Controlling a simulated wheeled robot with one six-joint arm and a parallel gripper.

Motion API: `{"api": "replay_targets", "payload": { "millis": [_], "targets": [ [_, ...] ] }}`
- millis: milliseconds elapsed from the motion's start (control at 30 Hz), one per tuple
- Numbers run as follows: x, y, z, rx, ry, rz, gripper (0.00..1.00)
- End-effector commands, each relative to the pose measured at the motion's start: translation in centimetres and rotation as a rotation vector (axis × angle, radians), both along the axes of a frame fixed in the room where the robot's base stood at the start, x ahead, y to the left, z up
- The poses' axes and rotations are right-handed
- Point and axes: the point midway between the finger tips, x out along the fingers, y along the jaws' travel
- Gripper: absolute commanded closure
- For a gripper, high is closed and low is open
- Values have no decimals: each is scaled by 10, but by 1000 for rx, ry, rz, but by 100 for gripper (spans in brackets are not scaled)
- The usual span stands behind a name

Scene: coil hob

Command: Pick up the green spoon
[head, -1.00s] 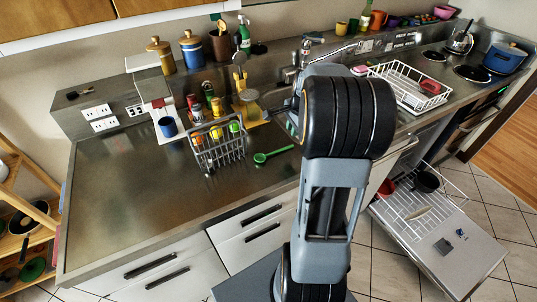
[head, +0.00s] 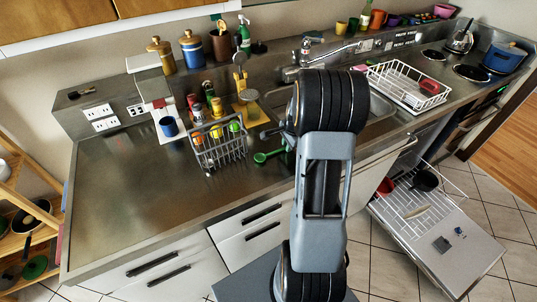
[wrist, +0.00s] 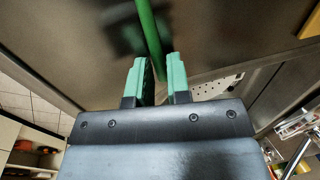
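The green spoon (head: 260,157) lies on the metal counter to the right of the wire basket, its bowl to the left. The right part of its handle is hidden by my arm in the head view. In the wrist view the green handle (wrist: 150,35) runs down toward the gap between my fingertips. My gripper (wrist: 158,72) is open, with green finger pads apart on either side of the handle's near end. I cannot tell whether the pads touch the handle. In the head view my arm covers most of the gripper.
The counter (head: 125,190) at the left is clear. An open dishwasher rack (head: 420,205) juts out at the lower right.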

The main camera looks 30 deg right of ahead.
Motion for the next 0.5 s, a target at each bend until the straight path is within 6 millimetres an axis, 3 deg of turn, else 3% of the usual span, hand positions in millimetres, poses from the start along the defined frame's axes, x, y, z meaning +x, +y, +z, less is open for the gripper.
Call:
{"api": "replay_targets", "payload": {
  "millis": [433, 500],
  "targets": [
    [0, 0, -1, 0, 1, 0, 83],
    [0, 0, -1, 0, 0, 0, 88]
  ]
}}
